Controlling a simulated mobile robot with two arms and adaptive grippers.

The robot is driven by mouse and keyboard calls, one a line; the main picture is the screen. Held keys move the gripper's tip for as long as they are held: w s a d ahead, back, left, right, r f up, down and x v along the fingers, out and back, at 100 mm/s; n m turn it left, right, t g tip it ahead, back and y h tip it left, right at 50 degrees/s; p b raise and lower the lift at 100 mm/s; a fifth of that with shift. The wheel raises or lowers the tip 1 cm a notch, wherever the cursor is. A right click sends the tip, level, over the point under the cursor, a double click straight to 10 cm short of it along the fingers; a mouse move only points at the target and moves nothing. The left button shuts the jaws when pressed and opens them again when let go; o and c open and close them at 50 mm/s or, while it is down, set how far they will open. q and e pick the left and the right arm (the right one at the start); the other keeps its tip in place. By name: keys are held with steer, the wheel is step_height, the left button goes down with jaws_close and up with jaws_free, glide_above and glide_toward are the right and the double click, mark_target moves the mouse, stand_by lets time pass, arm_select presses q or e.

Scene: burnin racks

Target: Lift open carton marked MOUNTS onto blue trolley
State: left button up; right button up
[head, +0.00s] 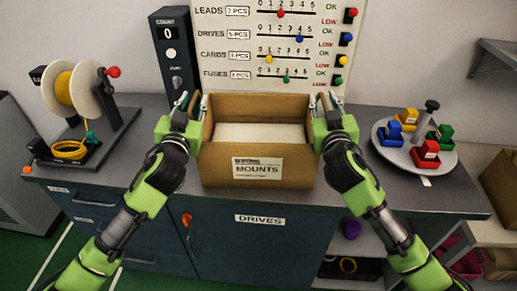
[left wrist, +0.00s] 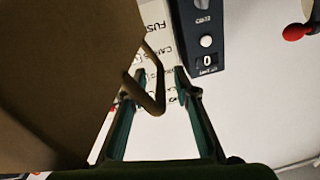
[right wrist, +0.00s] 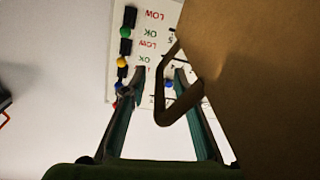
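The open brown carton marked MOUNTS (head: 242,178) sits upright on the grey counter near its front edge, with a pale surface inside. My left gripper (head: 186,106) is at its left side and my right gripper (head: 328,106) at its right side. In the left wrist view, a brown handle loop (left wrist: 159,98) stands out from the carton between the parted fingers of my left gripper (left wrist: 161,74). In the right wrist view, a like loop (right wrist: 166,112) lies between the parted fingers of my right gripper (right wrist: 160,74). No blue trolley shows.
A wire spool stand (head: 85,125) is left on the counter (head: 330,190). A round tray (head: 388,152) with coloured bins is right. A COUNT box (head: 172,55) and a slider board (head: 238,40) stand behind the carton. Another brown box (head: 500,180) is at far right.

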arm_select(q)
jaws_close()
arm_select(e)
jaws_close()
